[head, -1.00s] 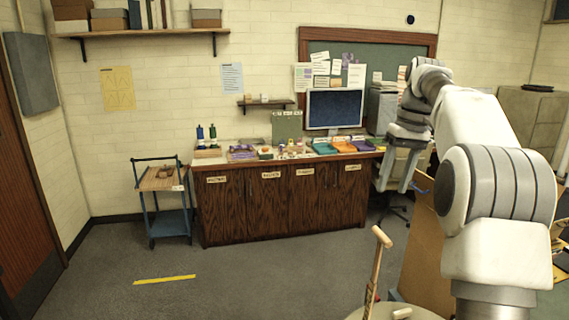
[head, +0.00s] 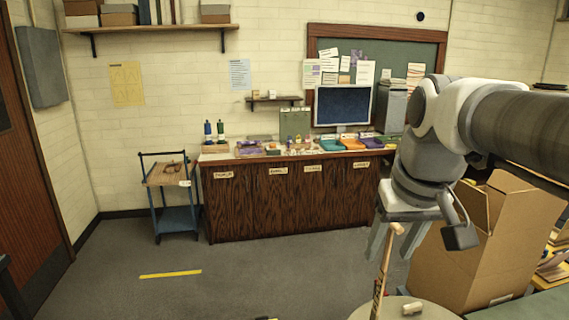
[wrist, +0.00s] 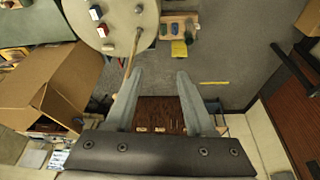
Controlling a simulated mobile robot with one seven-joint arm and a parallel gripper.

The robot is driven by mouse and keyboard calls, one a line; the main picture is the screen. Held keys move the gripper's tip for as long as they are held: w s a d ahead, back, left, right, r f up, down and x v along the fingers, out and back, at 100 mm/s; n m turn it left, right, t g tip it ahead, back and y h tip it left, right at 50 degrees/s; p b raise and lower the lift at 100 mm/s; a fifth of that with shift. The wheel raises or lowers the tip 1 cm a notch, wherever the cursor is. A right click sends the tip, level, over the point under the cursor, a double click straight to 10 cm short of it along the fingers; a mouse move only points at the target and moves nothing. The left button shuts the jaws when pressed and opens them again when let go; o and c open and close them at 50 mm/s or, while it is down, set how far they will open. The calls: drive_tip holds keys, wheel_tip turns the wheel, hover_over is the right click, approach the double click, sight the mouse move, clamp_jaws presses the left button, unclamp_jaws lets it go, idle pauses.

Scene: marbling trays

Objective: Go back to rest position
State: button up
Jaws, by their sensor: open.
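My gripper (head: 392,248) hangs at the right of the head view, fingers pointing down, in front of the wooden cabinet and left of the cardboard box. It is open, and no object shows between its fingers. In the wrist view my gripper (wrist: 159,78) also shows two spread grey fingers with floor and the cabinet front (wrist: 158,115) beyond them. My arm is bent, with the forearm running off the right edge of the head view.
A round pale table (head: 440,312) with an upright wooden stick (head: 384,268) stands close below my gripper. An open cardboard box (head: 470,262) is right of it. The cabinet (head: 285,200) and a blue cart (head: 178,220) line the wall.

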drive_tip(key=s+a+f+t+b, duration=0.1)
drive_tip(key=s+f, duration=0.9)
drive_tip(key=shift+a+f+t+b, duration=0.35)
drive_tip(key=shift+t, duration=0.05)
